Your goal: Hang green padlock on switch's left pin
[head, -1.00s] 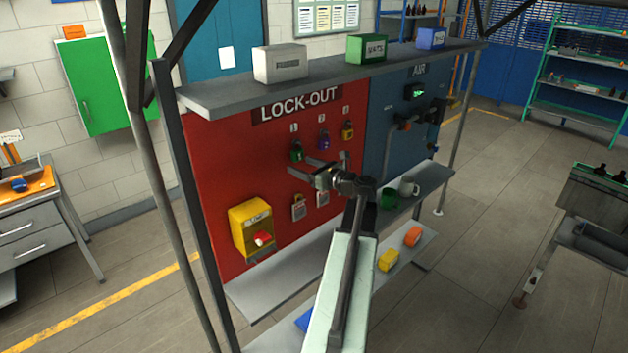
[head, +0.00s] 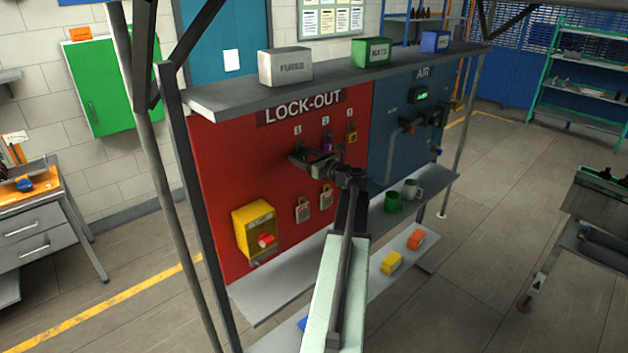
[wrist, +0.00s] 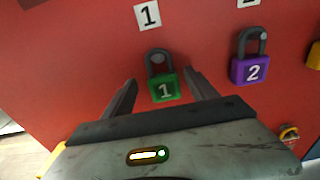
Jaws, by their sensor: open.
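The green padlock (wrist: 164,88), marked 1, hangs upright on the red board under the label 1 in the wrist view. My gripper (wrist: 158,80) is open, with one finger on each side of the green padlock and a gap on both sides. In the head view my gripper (head: 298,157) is in front of the board and hides the green padlock. The switch is a yellow box (head: 255,230) with a red handle (head: 265,240), low on the left of the board. Its pins are too small to tell apart.
A purple padlock (wrist: 250,62), marked 2, hangs just right of the green one. A yellow padlock (head: 351,136) hangs farther right. Two tags (head: 303,211) (head: 326,197) hang below. A shelf (head: 330,78) with boxes overhangs the board.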

